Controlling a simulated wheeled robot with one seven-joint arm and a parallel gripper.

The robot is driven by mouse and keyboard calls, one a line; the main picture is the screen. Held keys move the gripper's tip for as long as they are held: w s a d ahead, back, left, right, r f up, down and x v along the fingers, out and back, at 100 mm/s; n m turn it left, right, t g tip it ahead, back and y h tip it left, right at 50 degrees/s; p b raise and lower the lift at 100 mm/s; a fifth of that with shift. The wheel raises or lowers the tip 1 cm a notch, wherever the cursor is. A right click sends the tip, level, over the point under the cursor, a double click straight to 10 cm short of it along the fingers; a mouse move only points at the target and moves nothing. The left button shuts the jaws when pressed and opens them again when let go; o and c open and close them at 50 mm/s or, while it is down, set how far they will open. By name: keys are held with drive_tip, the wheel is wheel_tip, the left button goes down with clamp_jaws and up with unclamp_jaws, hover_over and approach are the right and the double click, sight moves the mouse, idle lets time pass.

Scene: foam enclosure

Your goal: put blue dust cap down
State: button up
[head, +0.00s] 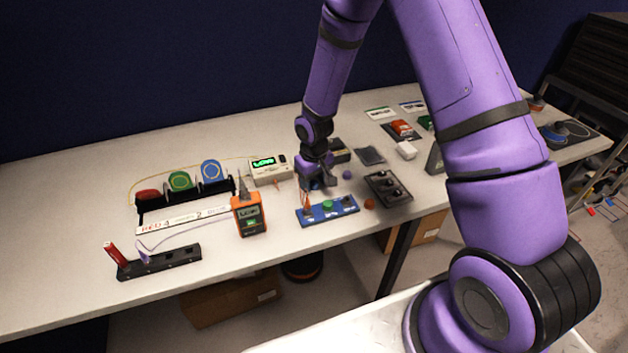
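My gripper (318,184) points down over the table, just behind a blue block (318,217) with a green knob (327,205) and an orange cone (307,202). A bit of blue shows at my fingertips, but it is too small to tell whether it is a held cap. I cannot see whether the fingers are open or shut. A small round blue-purple piece (347,174) lies on the table just right of my gripper. I cannot tell for sure which piece is the blue dust cap.
A dark tray (388,189) and a small orange-brown piece (369,203) are to the right. An orange handheld meter (250,214) stands left, with a cream box with a green display (269,170) behind. Reels in a black rack (185,200) stand farther left.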

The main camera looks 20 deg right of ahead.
drive_tip(key=shift+r, duration=0.1)
wheel_tip(320, 180, up, 13)
wheel_tip(320, 180, up, 9)
drive_tip(key=t, duration=0.1)
hover_over(314, 183)
drive_tip(key=s+d, duration=0.2)
drive_tip(key=s, duration=0.1)
drive_tip(key=s+d+r+m+t, duration=0.1)
drive_tip(key=s+d+r+t, duration=0.1)
drive_tip(key=s+r, duration=0.65)
drive_tip(key=s+d+r+m+t, duration=0.1)
drive_tip(key=s+r, duration=0.4)
drive_tip(key=s, duration=0.4)
drive_tip(key=s+d+r+m+t, duration=0.1)
drive_tip(key=s+d+r, duration=0.1)
drive_tip(key=s+r, duration=0.3)
drive_tip(key=s, duration=0.4)
drive_tip(key=shift+r, duration=0.15)
